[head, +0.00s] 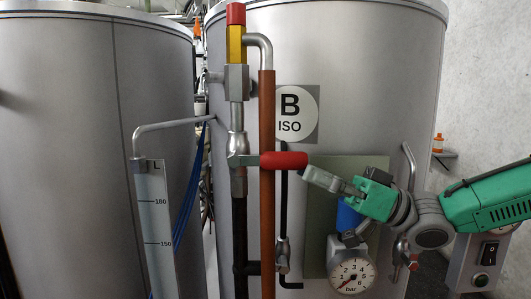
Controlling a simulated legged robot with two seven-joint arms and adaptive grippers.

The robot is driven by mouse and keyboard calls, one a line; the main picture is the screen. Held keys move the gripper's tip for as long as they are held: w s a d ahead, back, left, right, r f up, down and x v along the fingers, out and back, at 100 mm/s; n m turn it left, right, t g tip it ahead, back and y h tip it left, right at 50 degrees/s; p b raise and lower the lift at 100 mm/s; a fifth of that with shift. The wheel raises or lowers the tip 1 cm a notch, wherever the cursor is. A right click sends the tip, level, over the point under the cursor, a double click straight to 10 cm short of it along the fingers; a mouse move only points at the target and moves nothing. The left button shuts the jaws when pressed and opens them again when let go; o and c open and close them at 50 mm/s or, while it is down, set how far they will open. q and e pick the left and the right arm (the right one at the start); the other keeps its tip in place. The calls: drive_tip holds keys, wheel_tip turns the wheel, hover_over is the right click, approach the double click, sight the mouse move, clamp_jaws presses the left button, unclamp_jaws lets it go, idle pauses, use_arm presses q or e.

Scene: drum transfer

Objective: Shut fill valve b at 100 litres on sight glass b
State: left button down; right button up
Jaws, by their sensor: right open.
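A red valve handle (284,160) sticks out level to the right from a grey valve body (239,152) on a vertical pipe, crosswise to it, on the tank marked B ISO (360,90). I take it for fill valve b. A sight glass (155,222) marked L stands left of it, joined by a thin pipe to tank B. Its scale reads about 180 and 150; the lower part is cut off and I see no clear liquid level. My right gripper (308,173) is open, its fingertips just right of and slightly below the handle's end. My left gripper is not in view.
A brown vertical pipe (267,220) runs behind the handle. A pressure gauge (352,276) and a small lever valve (403,250) sit below my right arm. A switch box (487,262) is at lower right. Another tank (80,140) fills the left.

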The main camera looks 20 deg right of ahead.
sight(267, 154)
drive_tip(key=x, duration=0.6)
drive_tip(key=shift+w+r+p, duration=0.2)
drive_tip(key=shift+w+p, duration=0.1)
drive_tip(key=shift+w, duration=0.05)
drive_tip(key=shift+x, duration=0.8)
drive_tip(key=shift+s+f, duration=0.1)
clamp_jaws()
